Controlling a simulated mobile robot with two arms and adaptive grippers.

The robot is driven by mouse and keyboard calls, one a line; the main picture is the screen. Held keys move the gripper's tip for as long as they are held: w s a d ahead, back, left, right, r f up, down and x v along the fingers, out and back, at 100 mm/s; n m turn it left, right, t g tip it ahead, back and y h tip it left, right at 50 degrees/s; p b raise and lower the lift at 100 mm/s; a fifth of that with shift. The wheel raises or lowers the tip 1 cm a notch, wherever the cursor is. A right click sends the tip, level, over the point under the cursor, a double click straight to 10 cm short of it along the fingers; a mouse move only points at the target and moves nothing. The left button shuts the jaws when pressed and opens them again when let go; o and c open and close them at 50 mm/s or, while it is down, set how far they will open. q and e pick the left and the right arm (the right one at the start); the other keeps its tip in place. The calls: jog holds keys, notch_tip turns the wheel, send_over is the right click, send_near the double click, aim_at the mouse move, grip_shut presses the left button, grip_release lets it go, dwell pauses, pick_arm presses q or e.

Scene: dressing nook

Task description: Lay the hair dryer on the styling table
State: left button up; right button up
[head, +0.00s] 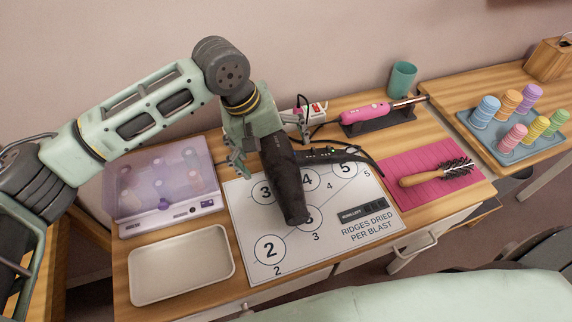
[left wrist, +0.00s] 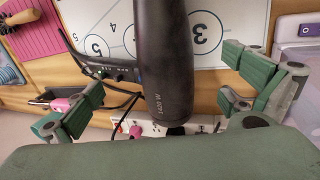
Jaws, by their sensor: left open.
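The black hair dryer (head: 287,180) is over the printed white mat on the wooden styling table (head: 180,275), barrel towards the front and handle to the right. I cannot tell whether the barrel touches the mat. My left gripper (head: 250,150) is at its rear end, partly hiding it. In the left wrist view the barrel (left wrist: 165,65) runs between the widely spread fingers of the open left gripper (left wrist: 160,98), with a gap on both sides. The white mat (head: 250,215) has numbered circles and a line of text. My right gripper is not in view.
A purple-lidded case (head: 165,185) and an empty cream tray (head: 180,265) are at left. A pink curling iron (head: 365,113) on its dark stand, a teal cup (head: 402,78), a power strip (head: 305,112) with cords and a brush (head: 437,173) on a pink mat (head: 405,190) surround the right side.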

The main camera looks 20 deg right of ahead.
aim_at(283, 158)
pick_arm(q)
jog(key=x, duration=0.6)
jog(key=shift+d, duration=0.3)
jog(key=shift+r, duration=0.1)
jog(key=shift+c, duration=0.5)
jog(key=c, duration=2)
jog(key=shift+c, duration=1)
jog(key=shift+r+p, duration=0.1)
jog(key=shift+p, duration=0.2)
